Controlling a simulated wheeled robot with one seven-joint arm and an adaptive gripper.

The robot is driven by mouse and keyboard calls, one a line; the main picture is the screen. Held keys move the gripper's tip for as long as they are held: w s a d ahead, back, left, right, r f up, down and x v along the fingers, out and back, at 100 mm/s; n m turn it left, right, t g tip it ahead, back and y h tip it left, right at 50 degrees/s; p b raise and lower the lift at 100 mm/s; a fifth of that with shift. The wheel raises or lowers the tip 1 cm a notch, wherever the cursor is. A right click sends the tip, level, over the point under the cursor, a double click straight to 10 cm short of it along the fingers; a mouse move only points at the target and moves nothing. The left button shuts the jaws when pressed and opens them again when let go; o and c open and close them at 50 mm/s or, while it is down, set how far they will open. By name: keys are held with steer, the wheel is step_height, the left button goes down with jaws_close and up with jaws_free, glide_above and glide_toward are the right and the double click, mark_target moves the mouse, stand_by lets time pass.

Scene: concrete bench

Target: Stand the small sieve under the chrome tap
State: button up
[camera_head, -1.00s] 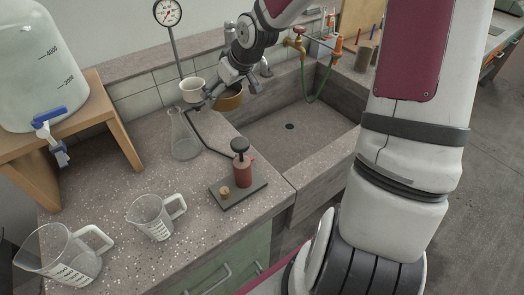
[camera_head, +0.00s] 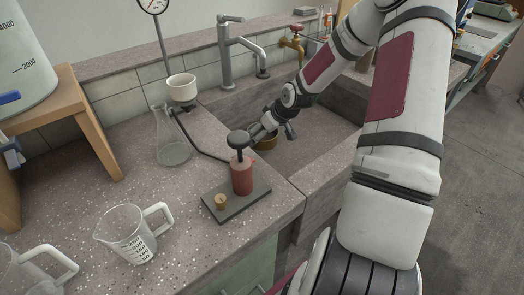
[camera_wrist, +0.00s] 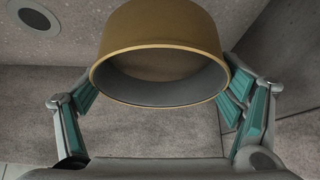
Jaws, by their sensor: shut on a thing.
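The small sieve (camera_head: 266,145) is a round brass-coloured ring. In the head view it is low inside the sink basin, partly hidden behind my gripper (camera_head: 268,133). In the wrist view the sieve (camera_wrist: 160,45) fills the upper middle between the teal finger pads, and my gripper (camera_wrist: 160,103) is shut on it. I cannot tell whether its lower edge touches the basin floor. The chrome tap (camera_head: 226,55) stands at the back rim of the sink. Its spout bends right and ends above the basin, higher in the picture than the sieve.
A red pump on a dark base (camera_head: 242,178) stands at the counter's sink-side edge. A glass flask with a white funnel (camera_head: 172,150) stands left of the sink, and a measuring jug (camera_head: 128,235) in front. A brass tap (camera_head: 297,32) is right of the chrome tap.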

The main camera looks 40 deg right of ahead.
steer(key=shift+f+b, duration=0.8)
steer(key=shift+f, duration=2.35)
steer(key=shift+f, duration=0.15)
steer(key=o, duration=1.2)
steer(key=shift+r, duration=0.3)
steer(key=p+v, duration=0.4)
steer(key=v, duration=0.7)
steer(key=shift+s+r, duration=0.2)
steer(key=shift+r, duration=0.1)
